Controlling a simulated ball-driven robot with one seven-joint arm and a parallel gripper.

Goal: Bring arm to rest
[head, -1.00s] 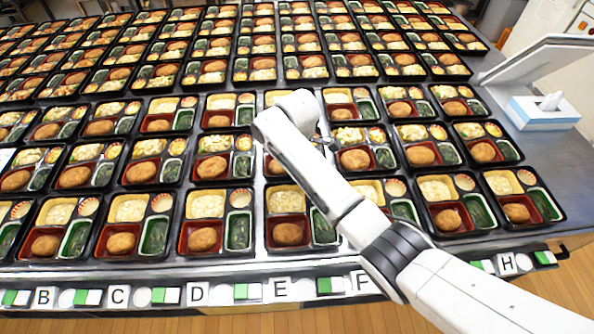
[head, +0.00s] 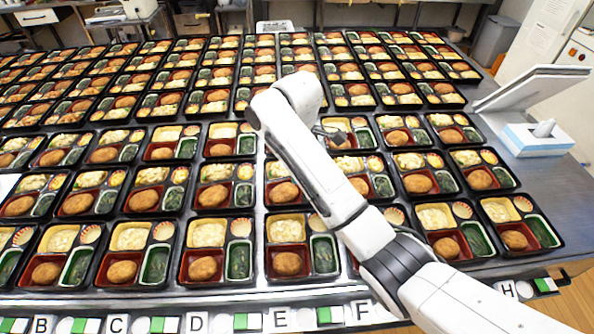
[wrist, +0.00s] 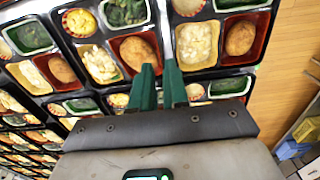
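My white arm reaches from the lower right of the head view over the bento trays, bent at its far joint. My gripper shows in the wrist view (wrist: 160,82) as two green fingers close together, with nothing visible held between them. A narrow strip shows between the fingers, so I cannot tell if they are fully shut. In the head view my gripper is mostly hidden behind the arm. Below the fingers in the wrist view are black bento trays (wrist: 265,65) with croquettes, greens and pale salad.
Rows of filled bento trays (head: 251,284) cover the metal table. Letter labels such as E (head: 279,320) line its front edge. At the right are a tissue box (head: 538,140) and a tilted white panel (head: 530,80). Bare table (head: 570,190) lies at the right edge.

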